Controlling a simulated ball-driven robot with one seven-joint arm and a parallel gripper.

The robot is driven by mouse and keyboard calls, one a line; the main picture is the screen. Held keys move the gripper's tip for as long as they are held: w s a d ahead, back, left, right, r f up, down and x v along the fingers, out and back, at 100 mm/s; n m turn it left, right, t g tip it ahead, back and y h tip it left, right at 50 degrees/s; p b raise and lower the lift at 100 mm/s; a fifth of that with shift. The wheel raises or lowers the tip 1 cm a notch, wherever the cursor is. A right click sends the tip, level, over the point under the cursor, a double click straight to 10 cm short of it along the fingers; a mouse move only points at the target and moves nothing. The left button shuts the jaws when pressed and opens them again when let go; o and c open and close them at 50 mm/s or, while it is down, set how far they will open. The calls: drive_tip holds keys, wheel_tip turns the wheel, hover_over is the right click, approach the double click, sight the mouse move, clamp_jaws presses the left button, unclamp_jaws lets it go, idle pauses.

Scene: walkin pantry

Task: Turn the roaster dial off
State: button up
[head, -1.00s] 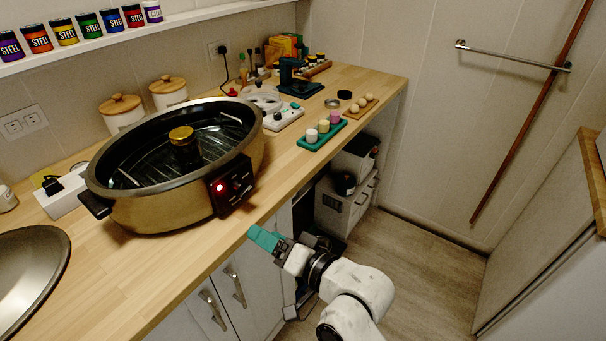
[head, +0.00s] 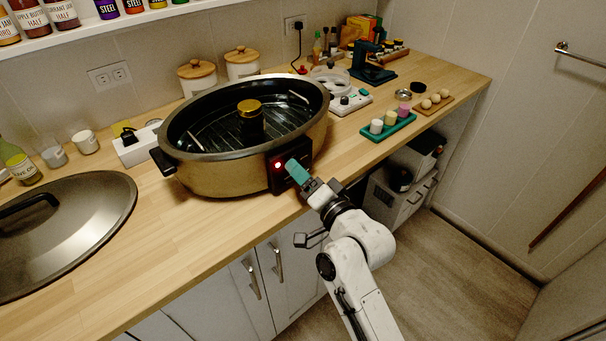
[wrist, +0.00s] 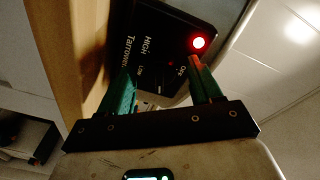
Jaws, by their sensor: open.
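The roaster (head: 215,178) is a large gold oval pan with a black rim, standing on the wooden counter. Its black control panel (head: 281,168) faces the counter's front edge and carries a lit red light (head: 278,165). In the wrist view the panel (wrist: 150,40) reads HIGH, LOW and OFF, with the red light (wrist: 198,43) near OFF. My gripper (head: 292,170) has teal fingers and is at the panel. In the wrist view my gripper (wrist: 163,85) is open, its fingers apart on either side of the dial area. The dial is mostly dark and hard to make out; its pointing direction is unclear.
A dark metal lid (head: 75,225) lies on the counter at left. Cabinet doors (head: 250,285) are below the counter edge. The floor at right is clear.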

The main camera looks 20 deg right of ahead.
drive_tip(key=shift+w, duration=0.15)
drive_tip(key=shift+c, duration=0.2)
drive_tip(key=c, duration=1)
drive_tip(key=shift+f, duration=0.1)
drive_tip(key=n+b, duration=0.2)
drive_tip(key=b, duration=0.1)
drive_tip(key=shift+f+n, duration=0.25)
drive_tip(key=shift+n, duration=0.15)
drive_tip(key=n+b, duration=0.1)
drive_tip(key=b, duration=0.1)
drive_tip(key=n+b, duration=0.2)
drive_tip(key=shift+d+f+n+t+y, duration=0.1)
drive_tip(key=shift+f+n+t+y, duration=0.05)
drive_tip(key=shift+n+t+y, duration=0.2)
drive_tip(key=n+b, duration=0.5)
drive_tip(key=b, duration=0.1)
drive_tip(key=shift+d+n+y, duration=0.1)
drive_tip(key=shift+n+y, duration=0.15)
drive_tip(key=shift+n+b, duration=1.2)
drive_tip(key=shift+n, duration=0.1)
drive_tip(key=shift+r+n+y, duration=0.2)
drive_tip(key=shift+n+y, duration=0.1)
